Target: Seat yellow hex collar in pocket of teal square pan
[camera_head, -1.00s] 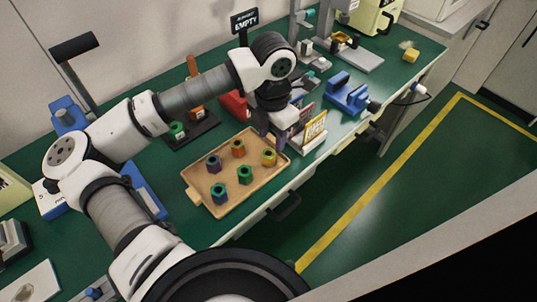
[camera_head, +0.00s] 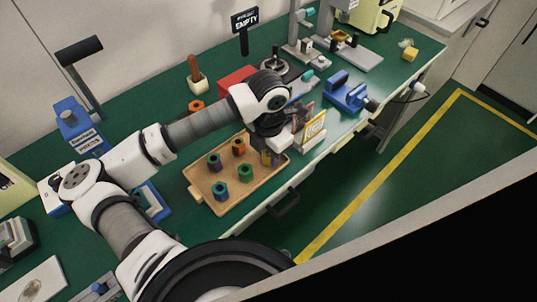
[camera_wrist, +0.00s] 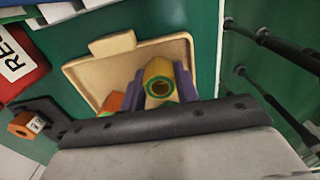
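In the head view my gripper (camera_head: 268,155) hides most of the collar. I cannot pick out the teal square pan in either view; my forearm covers part of the bench behind the tray.
Other hex collars stand in the tray: orange (camera_head: 239,147), purple (camera_head: 214,161), green (camera_head: 245,172) and blue (camera_head: 219,189). A small sign holder (camera_head: 314,132) stands close right of my gripper. A blue vise-like fixture (camera_head: 346,92) and a red box (camera_head: 237,79) are further back.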

